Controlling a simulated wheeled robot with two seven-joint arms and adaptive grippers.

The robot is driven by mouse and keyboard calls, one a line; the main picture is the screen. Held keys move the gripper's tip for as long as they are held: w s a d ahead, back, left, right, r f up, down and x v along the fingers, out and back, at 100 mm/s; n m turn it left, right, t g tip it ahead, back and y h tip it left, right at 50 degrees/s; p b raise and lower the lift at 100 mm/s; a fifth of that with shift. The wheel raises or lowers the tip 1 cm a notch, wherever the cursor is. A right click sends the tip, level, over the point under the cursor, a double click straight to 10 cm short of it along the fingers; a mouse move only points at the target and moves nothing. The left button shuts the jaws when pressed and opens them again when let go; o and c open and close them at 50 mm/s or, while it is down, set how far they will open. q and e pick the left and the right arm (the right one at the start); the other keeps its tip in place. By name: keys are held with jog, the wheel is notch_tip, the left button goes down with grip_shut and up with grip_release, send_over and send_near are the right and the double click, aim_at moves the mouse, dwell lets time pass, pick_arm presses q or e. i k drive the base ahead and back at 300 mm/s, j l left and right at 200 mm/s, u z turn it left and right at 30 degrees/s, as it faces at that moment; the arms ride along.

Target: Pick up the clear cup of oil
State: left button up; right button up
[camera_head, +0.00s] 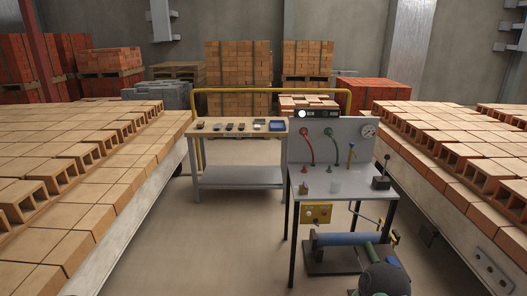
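A small clear cup (336,187) stands upright on the grey top of the test bench (352,200), near the middle. Its contents are too small to make out. A small brownish item with a reddish top (304,188) stands to its left, apart from it. Neither of my grippers is in view, and nothing visible touches the cup.
A dark control box with a lever (381,183) stands right of the cup. Hoses hang from the back panel (345,135), which carries a gauge (368,131). Brick-covered beds flank both sides. A wooden-topped table (238,135) stands behind left.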

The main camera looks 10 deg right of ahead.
aim_at(336, 186)
jog(key=i+l+z, duration=0.15)
jog(key=i+z, duration=0.25)
jog(key=i, duration=0.6)
jog(key=i+j+z, duration=0.15)
jog(key=i+z, duration=0.3)
jog(key=i, duration=0.55)
